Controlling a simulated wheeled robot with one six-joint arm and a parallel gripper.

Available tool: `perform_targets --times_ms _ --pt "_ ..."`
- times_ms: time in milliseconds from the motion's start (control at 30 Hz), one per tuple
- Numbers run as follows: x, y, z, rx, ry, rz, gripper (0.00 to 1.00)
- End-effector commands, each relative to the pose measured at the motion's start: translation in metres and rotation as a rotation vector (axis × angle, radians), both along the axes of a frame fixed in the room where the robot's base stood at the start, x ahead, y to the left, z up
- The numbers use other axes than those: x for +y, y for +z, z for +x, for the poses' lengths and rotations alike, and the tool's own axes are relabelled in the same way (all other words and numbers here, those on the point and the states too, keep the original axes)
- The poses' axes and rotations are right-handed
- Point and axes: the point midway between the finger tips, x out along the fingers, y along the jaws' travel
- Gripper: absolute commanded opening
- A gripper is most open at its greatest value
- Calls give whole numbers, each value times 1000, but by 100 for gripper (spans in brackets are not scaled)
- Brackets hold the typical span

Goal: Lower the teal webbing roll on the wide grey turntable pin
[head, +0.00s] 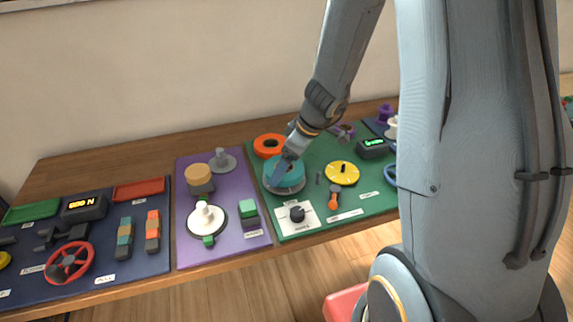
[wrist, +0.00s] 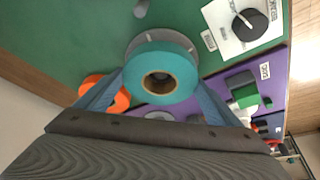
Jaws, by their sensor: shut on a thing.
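The teal webbing roll (head: 278,168) is a flat ring on the green board, also seen in the wrist view (wrist: 186,70) with a brown core around a dark hole. My gripper (wrist: 158,88) is shut on it, one blue-grey finger at each side. In the head view my gripper (head: 285,162) reaches down to it from the upper right. The wide grey turntable (head: 291,188) lies directly under the roll; its rim shows past the roll in the wrist view (wrist: 152,34). Its pin is hidden, and I cannot tell whether the roll touches the disc.
An orange ring (head: 264,146) lies just behind the roll. A white dial plate (head: 290,223), an orange-red knob (head: 333,199) and a yellow dial (head: 343,173) are close by. A purple board (head: 232,240) with a smaller grey disc and pin (head: 222,161) is on the left.

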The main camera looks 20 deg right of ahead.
Motion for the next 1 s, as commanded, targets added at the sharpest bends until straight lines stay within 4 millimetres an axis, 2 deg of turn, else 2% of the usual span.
perform_targets --times_ms 767,800,867,1000 --pt "0 -15 0 0 -1 0 63" --pt "0 -15 0 0 -1 0 89" --pt "0 -14 0 0 -1 0 99" --pt "0 -14 0 0 -1 0 100"
